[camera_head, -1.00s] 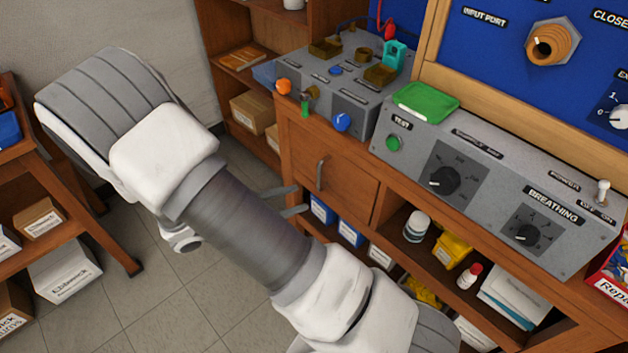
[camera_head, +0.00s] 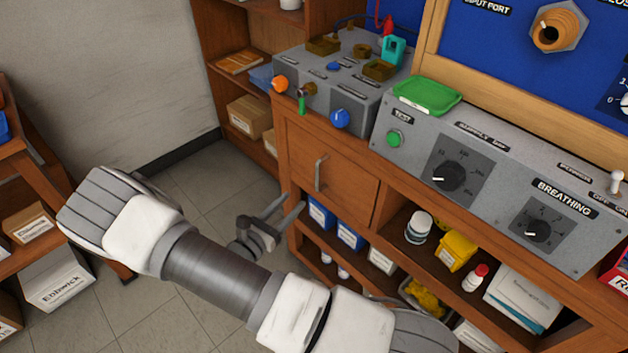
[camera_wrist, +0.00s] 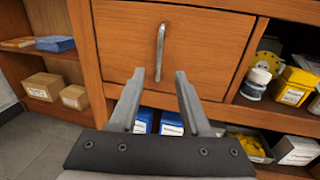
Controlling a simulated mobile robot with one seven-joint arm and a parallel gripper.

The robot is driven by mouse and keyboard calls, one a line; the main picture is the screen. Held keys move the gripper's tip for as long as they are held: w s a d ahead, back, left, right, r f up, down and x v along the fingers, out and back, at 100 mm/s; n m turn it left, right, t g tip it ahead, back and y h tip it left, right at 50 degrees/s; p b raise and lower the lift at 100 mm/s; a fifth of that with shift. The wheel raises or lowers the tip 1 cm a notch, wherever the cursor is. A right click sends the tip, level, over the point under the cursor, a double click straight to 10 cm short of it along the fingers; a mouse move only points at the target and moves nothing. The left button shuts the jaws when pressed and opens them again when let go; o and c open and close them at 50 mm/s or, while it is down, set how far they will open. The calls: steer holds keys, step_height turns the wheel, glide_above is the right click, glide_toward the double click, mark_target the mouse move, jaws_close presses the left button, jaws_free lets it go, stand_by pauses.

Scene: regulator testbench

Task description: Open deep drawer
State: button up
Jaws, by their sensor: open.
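The deep drawer (camera_head: 328,172) is a wooden front in the bench, below the grey box with knobs, and looks shut. Its vertical metal handle (camera_head: 320,174) is on the left part of the front in the head view. In the wrist view the drawer front (camera_wrist: 200,60) fills the upper middle, with the handle (camera_wrist: 160,52) upright near its centre. My gripper (camera_head: 288,207) is open and empty, below and left of the handle in the head view. In the wrist view my gripper's fingertips (camera_wrist: 160,73) lie either side of the handle's lower end in the picture, apparently short of it.
Open shelves (camera_head: 400,290) below and right of the drawer hold blue boxes (camera_head: 321,212), white bottles and yellow items. Cardboard boxes (camera_wrist: 45,87) stand on a shelf at the left. A grey control panel (camera_head: 490,190) is above right. Floor (camera_head: 190,190) left of the bench is clear.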

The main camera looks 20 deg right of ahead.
steer(key=b+x, duration=0.1)
steer(key=x, duration=0.9)
steer(key=shift+w+d, duration=0.2)
steer(key=shift+d, duration=0.15)
jaws_close()
stand_by(0.8)
